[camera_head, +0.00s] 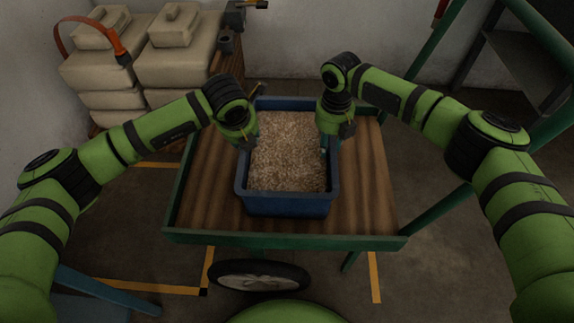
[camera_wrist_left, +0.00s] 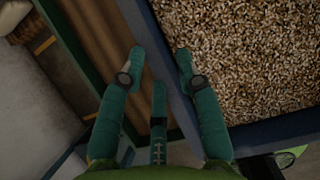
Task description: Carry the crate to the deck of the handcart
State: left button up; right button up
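The blue crate (camera_head: 287,205), filled with tan pellets, sits upright on the brown wooden deck of the green-framed handcart (camera_head: 203,188). The pellets and one crate wall (camera_wrist_left: 153,45) fill much of the left wrist view. My left gripper (camera_head: 247,140) is at the crate's left wall. In the left wrist view its teal fingers (camera_wrist_left: 159,62) are spread, one outside the wall and one over the pellets, with gaps beside the wall. My right gripper (camera_head: 331,150) is at the right wall, one teal finger inside the crate; its fingers look apart, with the outer one partly hidden.
Stacked beige containers (camera_head: 175,55) stand at the back left beside a wooden bench. A green-framed rack (camera_head: 520,60) is at the back right. The cart's black wheel (camera_head: 260,275) is in front. Deck boards are bare on both sides of the crate.

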jog(key=shift+r, duration=0.1)
pick_arm(q)
jog(key=v, duration=1.1)
pick_arm(e)
notch_tip(320, 180, up, 12)
pick_arm(q)
jog(key=shift+s, duration=0.1)
pick_arm(e)
jog(key=shift+s, duration=0.1)
